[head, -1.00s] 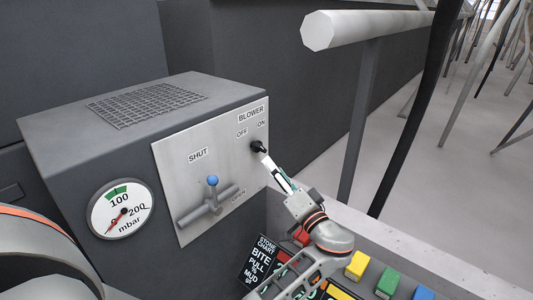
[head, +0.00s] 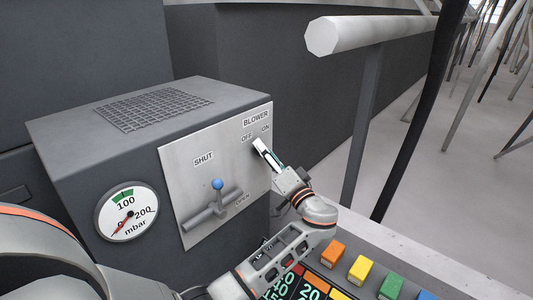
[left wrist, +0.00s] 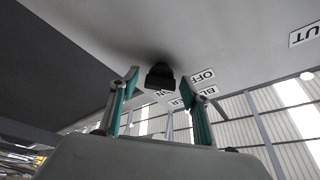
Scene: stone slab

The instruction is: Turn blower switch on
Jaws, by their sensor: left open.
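My left gripper (head: 260,146) is at the panel over the switch. In the left wrist view its two fingers stand apart, one on either side of the knob, with nothing clamped between them. Whether a fingertip touches the knob, and which way the knob is set, I cannot tell. My right gripper is not in view.
The metal panel (head: 180,166) also bears a blue-tipped lever (head: 217,184) between SHUT and OPEN labels. A mbar gauge (head: 128,213) is at the left. A thick pale rail (head: 365,28) stands at the right. Coloured blocks (head: 361,268) lie at the lower right.

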